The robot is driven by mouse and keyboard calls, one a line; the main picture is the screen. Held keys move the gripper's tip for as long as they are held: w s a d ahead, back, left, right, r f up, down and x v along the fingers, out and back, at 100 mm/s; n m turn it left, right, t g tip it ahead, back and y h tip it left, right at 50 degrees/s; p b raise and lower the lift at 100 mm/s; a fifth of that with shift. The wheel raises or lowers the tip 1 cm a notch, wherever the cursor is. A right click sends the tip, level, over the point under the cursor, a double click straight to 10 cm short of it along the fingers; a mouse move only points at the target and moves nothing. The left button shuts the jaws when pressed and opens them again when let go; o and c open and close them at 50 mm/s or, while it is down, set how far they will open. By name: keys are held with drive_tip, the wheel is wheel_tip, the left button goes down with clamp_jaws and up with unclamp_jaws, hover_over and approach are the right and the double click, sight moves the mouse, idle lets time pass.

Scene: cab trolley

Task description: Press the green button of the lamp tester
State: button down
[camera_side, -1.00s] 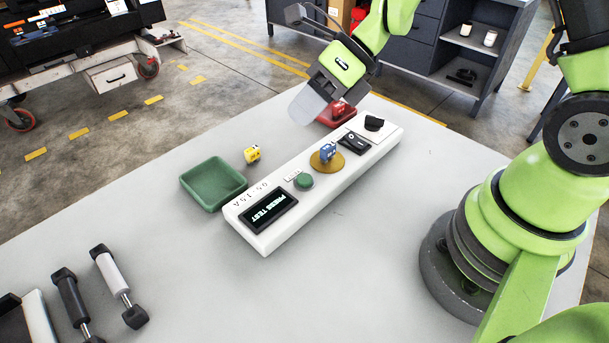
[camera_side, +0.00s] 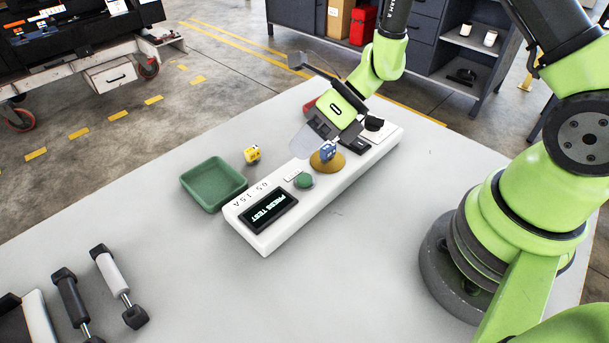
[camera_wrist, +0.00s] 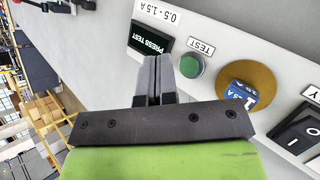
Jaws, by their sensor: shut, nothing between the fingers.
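The lamp tester (camera_side: 265,236) is a long white box on the grey table, with a display (camera_side: 269,209) reading "PRESS TEST". Its green button (camera_side: 304,181) sits beside the display, and in the wrist view the button (camera_wrist: 191,66) is next to the "TEST" label. A blue block (camera_side: 328,151) marked with a figure and "A" sits on the round brass plate (camera_side: 340,167). My gripper (camera_side: 301,147) is shut and empty, above the tester near the brass plate. In the wrist view the closed fingertips (camera_wrist: 156,62) appear just left of the button; their height above it is unclear.
A black rocker switch (camera_side: 357,144) and a dark knob (camera_side: 374,123) are on the tester's far end. A green tray (camera_side: 214,184) and a yellow block (camera_side: 252,154) lie left of the tester.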

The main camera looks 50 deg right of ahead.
sight(304, 175)
drive_tip(key=shift+f, duration=1.4)
idle(1.0)
drive_tip(key=shift+f, duration=0.4)
drive_tip(key=shift+f, duration=0.55)
idle(0.6)
idle(0.3)
drive_tip(key=shift+r, duration=0.95)
drive_tip(key=shift+r, duration=2.5)
